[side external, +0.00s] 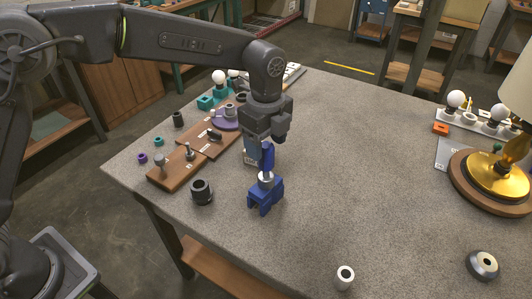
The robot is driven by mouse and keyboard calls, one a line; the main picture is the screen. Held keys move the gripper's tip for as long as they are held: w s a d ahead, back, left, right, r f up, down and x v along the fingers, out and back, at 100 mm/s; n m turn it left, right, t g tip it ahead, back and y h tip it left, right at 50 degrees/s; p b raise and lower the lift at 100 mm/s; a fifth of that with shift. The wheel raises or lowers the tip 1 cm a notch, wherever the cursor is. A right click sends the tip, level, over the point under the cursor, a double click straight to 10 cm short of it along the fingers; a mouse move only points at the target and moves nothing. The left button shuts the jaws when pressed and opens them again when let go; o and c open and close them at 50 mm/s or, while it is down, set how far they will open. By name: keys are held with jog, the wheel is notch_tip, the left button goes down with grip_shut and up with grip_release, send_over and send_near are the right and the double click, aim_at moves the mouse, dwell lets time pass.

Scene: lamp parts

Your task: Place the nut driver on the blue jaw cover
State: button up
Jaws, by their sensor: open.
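The blue jaw cover (267,198) stands on the grey table, left of the middle. A narrow blue upright piece with a pale metallic ring (266,178) below it, which looks like the nut driver (267,156), stands directly over the cover. The ring appears to touch the cover's top, but its exact seating is hard to see. My gripper (262,148) points down from above, with its fingers around or right beside the upper part of this piece. It is open; the fingertips are partly hidden and small.
Wooden trays (182,170) with small parts lie to the left, near a dark cup (202,191). A white ring (345,277) is at the front, a dark metal disc (483,264) at front right. A brass lamp (497,178) stands right. The table's middle is clear.

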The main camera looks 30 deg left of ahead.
notch_tip(320, 180, up, 7)
jog(key=shift+r, duration=0.2)
jog(key=shift+a+r, duration=0.1)
jog(key=shift+r, duration=0.3)
jog(key=s+a+r+n+t, duration=0.2)
jog(key=s+a+r+n, duration=0.1)
jog(key=s+a+n, duration=0.25)
jog(key=s+a+r+n+t, duration=0.1)
jog(key=s+a+r+n, duration=0.35)
jog(key=s+a, duration=0.2)
jog(key=s+a+f+n+t, duration=0.1)
jog(key=s+a+f+n, duration=0.2)
jog(key=s+n, duration=0.2)
jog(key=s+a+f+n+t, duration=0.1)
jog(key=s+a+f+n, duration=0.2)
jog(key=s, duration=0.4)
jog(key=a+n, duration=0.1)
jog(key=n, duration=0.1)
jog(key=shift+s+f+n+t, duration=0.3)
jog(key=shift+s, duration=0.05)
